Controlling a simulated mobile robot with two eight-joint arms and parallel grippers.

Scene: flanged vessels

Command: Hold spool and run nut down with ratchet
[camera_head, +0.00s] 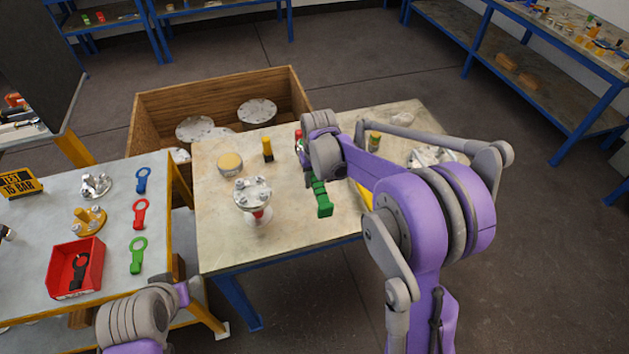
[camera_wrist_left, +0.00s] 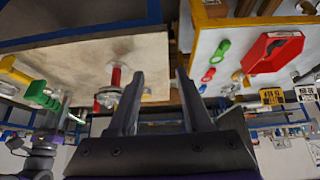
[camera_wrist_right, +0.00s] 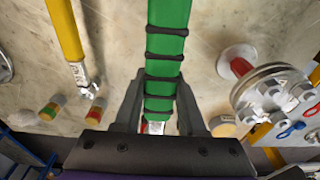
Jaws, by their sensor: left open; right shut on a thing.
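The spool (camera_head: 257,214) stands upright on the pale table, with a red body and a bolted silver top flange (camera_head: 253,190). It also shows at the right of the right wrist view (camera_wrist_right: 240,68) and left of the fingers in the left wrist view (camera_wrist_left: 115,78). My right gripper (camera_wrist_right: 158,95) is shut on a green-handled tool with black bands (camera_head: 321,196), apart from the spool and to its right. The tool's head is mostly hidden, so I cannot confirm it is the ratchet. My left gripper (camera_wrist_left: 160,73) is open and empty, away from the spool.
A yellow-handled tool (camera_wrist_right: 65,30) lies beside the green one. A yellow-topped tub (camera_head: 230,163) and a yellow-and-black bottle (camera_head: 267,150) stand behind the spool. The left table bears a red bin (camera_head: 76,268) and coloured ring-ended tools. A wooden crate (camera_head: 225,88) stands behind.

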